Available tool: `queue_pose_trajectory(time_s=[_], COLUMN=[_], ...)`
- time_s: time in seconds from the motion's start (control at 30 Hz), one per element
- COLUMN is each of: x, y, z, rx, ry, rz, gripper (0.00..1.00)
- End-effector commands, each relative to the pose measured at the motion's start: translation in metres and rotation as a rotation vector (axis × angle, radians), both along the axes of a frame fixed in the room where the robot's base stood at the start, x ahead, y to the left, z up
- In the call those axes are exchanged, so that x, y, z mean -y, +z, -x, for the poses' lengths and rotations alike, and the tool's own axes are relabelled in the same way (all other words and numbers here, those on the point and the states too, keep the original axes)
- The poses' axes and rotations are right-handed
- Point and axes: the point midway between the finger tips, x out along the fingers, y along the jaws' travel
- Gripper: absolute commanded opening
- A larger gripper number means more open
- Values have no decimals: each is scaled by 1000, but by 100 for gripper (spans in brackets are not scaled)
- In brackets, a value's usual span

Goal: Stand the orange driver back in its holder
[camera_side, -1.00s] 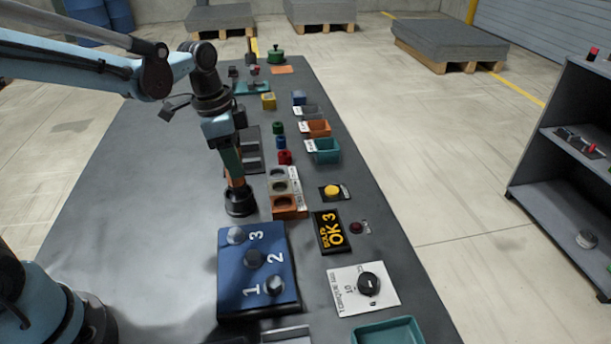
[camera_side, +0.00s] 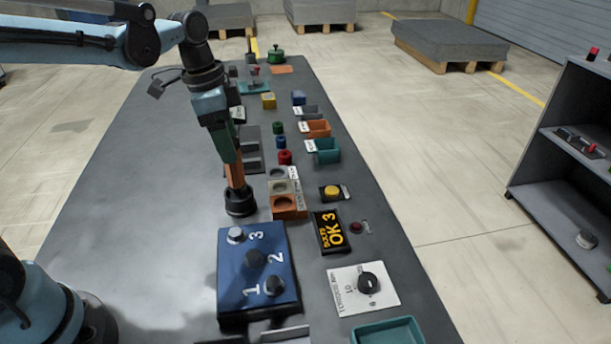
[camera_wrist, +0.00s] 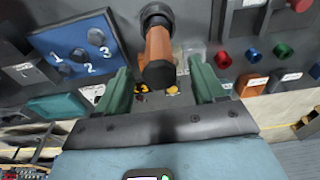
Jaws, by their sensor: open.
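The orange driver (camera_side: 235,174) stands upright in its black round holder (camera_side: 240,203), behind the blue panel. In the wrist view the driver's handle (camera_wrist: 159,50) points up toward me, with the holder (camera_wrist: 157,14) around its far end. My gripper (camera_side: 231,160) is above the holder, its green fingers by the top of the handle. In the wrist view my gripper (camera_wrist: 161,85) is open, one finger on each side of the handle's end with gaps between. The driver's tip is hidden inside the holder.
A blue panel (camera_side: 232,270) with knobs 1, 2 and 3 lies in front of the holder. An orange block (camera_side: 286,205) with a round recess is close on the right. The table's left side is clear.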

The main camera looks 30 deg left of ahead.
Motion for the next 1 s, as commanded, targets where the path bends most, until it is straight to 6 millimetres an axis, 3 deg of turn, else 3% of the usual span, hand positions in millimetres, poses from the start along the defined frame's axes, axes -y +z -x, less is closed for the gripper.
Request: queue_pose_trajectory(time_s=[0.3,0.53,0.77,1.0], x=[-6,-8,-7,-4], y=[51,71,69,39], z=[6,8,21,60], rx=[0,0,46,227], ry=[-1,0,91,413], rz=[0,0,-4,34], gripper=[69,69,69,69])
